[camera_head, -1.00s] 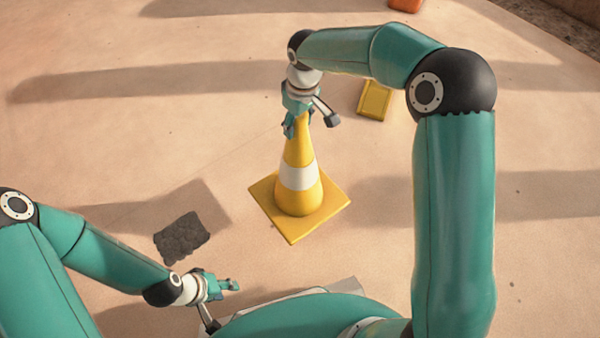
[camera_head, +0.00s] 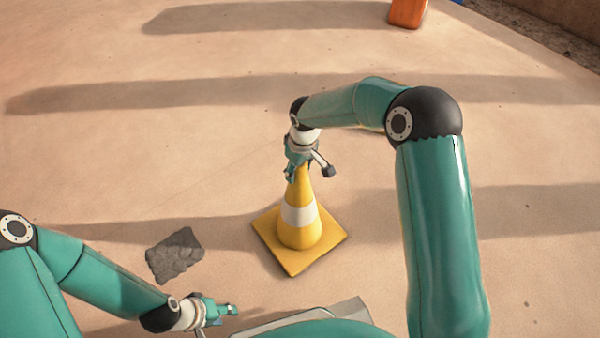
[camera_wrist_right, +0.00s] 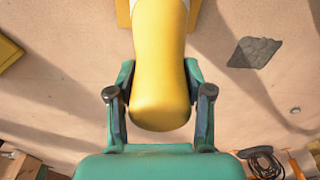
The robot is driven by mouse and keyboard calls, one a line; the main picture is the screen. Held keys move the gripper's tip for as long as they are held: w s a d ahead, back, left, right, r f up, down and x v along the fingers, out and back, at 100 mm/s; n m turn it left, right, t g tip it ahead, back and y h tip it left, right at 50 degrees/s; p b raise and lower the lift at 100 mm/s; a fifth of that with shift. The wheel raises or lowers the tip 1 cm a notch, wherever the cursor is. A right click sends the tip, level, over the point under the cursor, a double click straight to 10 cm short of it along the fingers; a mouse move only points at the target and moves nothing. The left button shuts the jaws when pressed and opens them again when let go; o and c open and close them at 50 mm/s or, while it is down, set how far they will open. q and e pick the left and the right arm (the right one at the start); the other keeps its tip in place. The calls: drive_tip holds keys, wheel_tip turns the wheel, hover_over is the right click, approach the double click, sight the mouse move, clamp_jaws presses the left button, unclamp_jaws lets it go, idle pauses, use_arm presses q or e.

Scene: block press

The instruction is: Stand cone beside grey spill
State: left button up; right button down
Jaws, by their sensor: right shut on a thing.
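The yellow cone (camera_head: 299,236) with a white band stands upright on its square base, right of the grey spill. I cannot tell if the base touches the floor. My right gripper (camera_head: 300,168) is shut on the cone's top from above. In the right wrist view the cone (camera_wrist_right: 160,70) sits between the two fingers of this gripper (camera_wrist_right: 159,95). The dark grey spill (camera_head: 174,256) lies flat, with a gap of bare floor between it and the cone; it also shows in the wrist view (camera_wrist_right: 255,52). My left gripper (camera_head: 216,315) is open and empty, near the bottom edge.
An orange object (camera_head: 408,12) stands far off at the top. A yellow block (camera_wrist_right: 8,52) shows at the left of the wrist view, with a coiled dark cable (camera_wrist_right: 262,162) at its lower right. The sandy floor around the cone and spill is mostly clear.

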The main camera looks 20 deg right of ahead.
drive_tip(key=shift+f, duration=0.3)
drive_tip(key=shift+c, duration=2.3)
unclamp_jaws()
drive_tip(key=shift+r, duration=0.1)
drive_tip(key=r+p, duration=0.1)
drive_tip(key=r, duration=0.2)
drive_tip(key=r+p, duration=0.2)
drive_tip(key=r, duration=0.2)
drive_tip(key=s+r+p, duration=0.1)
drive_tip(key=r, duration=0.3)
drive_tip(key=shift+s+d+r, duration=0.1)
drive_tip(key=shift+d, duration=0.2)
drive_tip(key=shift+r+p, duration=0.3)
drive_tip(key=shift+p, duration=0.05)
drive_tip(key=shift+s+d, duration=0.1)
